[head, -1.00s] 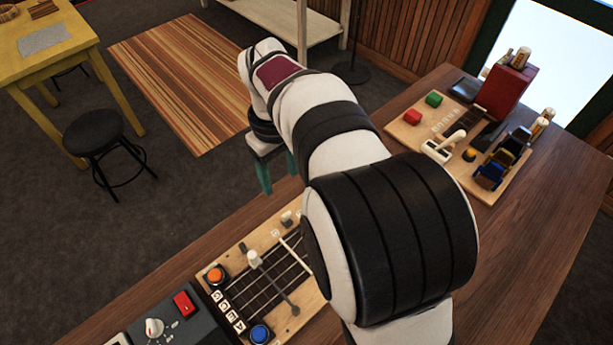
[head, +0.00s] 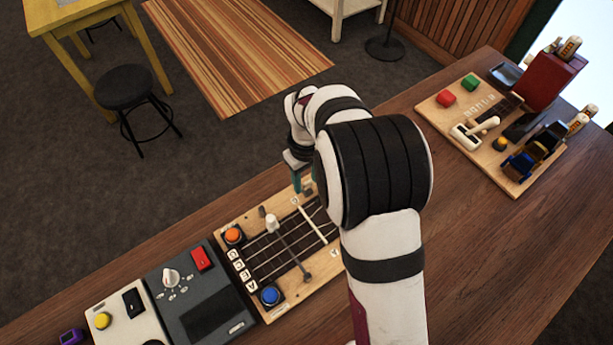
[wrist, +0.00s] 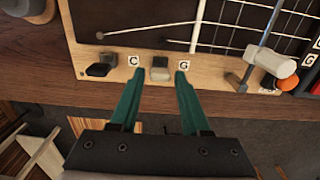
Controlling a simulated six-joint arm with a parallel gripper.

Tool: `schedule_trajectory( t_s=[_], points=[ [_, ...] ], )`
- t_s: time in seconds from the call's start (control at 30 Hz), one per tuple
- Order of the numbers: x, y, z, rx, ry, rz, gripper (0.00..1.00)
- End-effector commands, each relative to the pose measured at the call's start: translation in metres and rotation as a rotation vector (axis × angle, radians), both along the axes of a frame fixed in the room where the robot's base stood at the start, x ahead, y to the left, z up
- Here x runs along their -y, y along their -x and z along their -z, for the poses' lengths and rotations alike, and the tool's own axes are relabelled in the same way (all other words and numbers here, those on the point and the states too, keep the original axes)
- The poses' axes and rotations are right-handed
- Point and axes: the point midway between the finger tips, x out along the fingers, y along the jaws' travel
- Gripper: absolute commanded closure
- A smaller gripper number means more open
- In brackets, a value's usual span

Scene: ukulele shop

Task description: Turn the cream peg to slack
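In the wrist view a small cream peg (wrist: 160,74) with a greyer rear part sits at the board's edge, between the labels C and G. My gripper (wrist: 158,88) is open, with one green finger on each side of the peg. Gaps show between the fingers and the peg, and I cannot tell their height difference. A black peg (wrist: 102,68) sits to the left, outside the fingers. In the head view my gripper (head: 297,182) is at the far edge of the wooden string board (head: 228,220), partly hidden by my arm.
A cream-headed lever (wrist: 270,62) stands on the board, right of the fingers. The board carries an orange button (head: 234,235) and a blue button (head: 269,295). A dark grey box (head: 208,312) lies beside it. Another loaded board (head: 440,115) is at the far right.

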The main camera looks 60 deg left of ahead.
Motion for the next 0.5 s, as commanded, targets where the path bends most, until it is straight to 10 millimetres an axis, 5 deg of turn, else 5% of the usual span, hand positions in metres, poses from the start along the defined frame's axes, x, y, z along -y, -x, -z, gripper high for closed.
schedule_trajectory(
  t_s=[0.03, 0.23, 0.5],
  points=[
    [0.0000, 0.0000, -0.0001, 0.000, 0.000, 0.000, 0.65],
    [0.0000, 0.0000, -0.0003, 0.000, 0.000, 0.000, 1.00],
    [0.0000, 0.0001, -0.0005, 0.000, 0.000, 0.006, 1.00]
  ],
)
